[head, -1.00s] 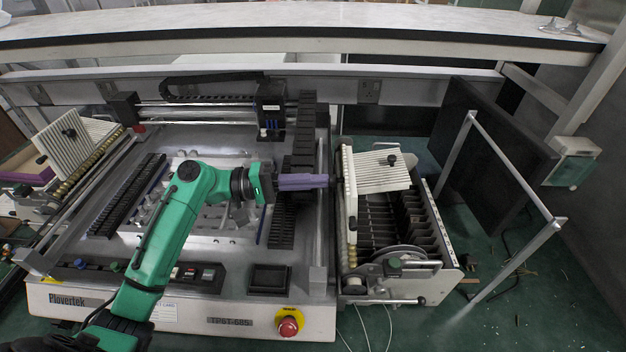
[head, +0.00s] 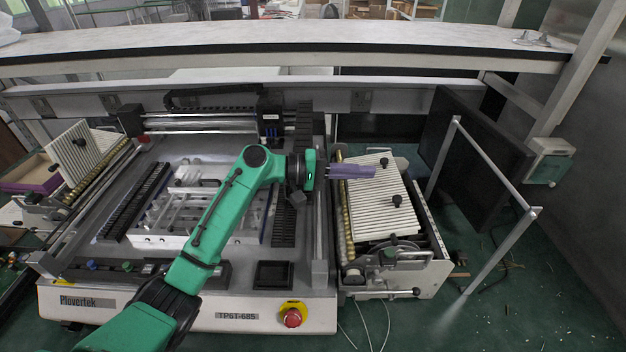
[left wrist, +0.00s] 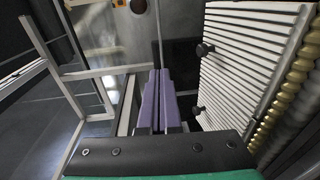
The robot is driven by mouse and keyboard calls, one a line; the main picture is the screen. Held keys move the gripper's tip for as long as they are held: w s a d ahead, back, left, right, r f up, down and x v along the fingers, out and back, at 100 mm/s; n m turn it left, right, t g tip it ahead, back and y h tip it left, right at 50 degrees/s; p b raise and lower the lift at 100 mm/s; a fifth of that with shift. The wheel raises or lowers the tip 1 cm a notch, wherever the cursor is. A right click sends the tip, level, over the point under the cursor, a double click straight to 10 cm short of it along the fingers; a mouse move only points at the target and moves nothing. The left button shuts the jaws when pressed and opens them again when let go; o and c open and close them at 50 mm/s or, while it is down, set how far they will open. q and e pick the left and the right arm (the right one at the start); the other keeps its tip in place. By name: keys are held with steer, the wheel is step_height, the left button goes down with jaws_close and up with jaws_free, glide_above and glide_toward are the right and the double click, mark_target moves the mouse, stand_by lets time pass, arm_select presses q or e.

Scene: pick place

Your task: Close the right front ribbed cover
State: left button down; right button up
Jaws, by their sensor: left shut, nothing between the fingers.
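The right front ribbed cover (head: 372,213) is a cream, slatted panel with a black knob, lying over the front slots of the right-hand feeder box (head: 438,272). I cannot tell if it sits fully flush. The rear ribbed cover (head: 362,160) lies just behind it, with its own knob. My left gripper (head: 372,171), with purple fingers, is shut and empty over the area where the two covers meet; contact is unclear. In the left wrist view the shut fingers (left wrist: 158,82) point ahead, with a ribbed panel (left wrist: 245,70) and two knobs to their right. My right gripper is not in view.
A metal frame rail (head: 486,250) and a dark panel (head: 475,150) stand right of the box. A shelf (head: 300,40) crosses the back. Another ribbed cover (head: 82,148) stands tilted up at the far left. A red button (head: 292,318) is on the machine front.

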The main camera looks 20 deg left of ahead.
mark_target(398, 198)
arm_select(q)
steer(key=shift+y, duration=0.7)
steer(key=x, duration=0.2)
steer(key=f+x, duration=0.1)
steer(key=x, duration=0.2)
steer(key=s+x, duration=0.1)
steer(key=x, duration=0.1)
steer(key=shift+w+d+f, duration=0.15)
steer(key=shift+d+f, duration=0.15)
steer(key=shift+f, duration=0.05)
steer(key=shift+w+d+f+b, duration=0.15)
steer(key=shift+d+f+b, duration=0.2)
steer(key=shift+d+f, duration=0.15)
steer(key=shift+w+d+f+b, duration=0.15)
steer(key=shift+d+f+b, duration=0.2)
steer(key=shift+d+f, duration=0.15)
steer(key=shift+r, duration=0.1)
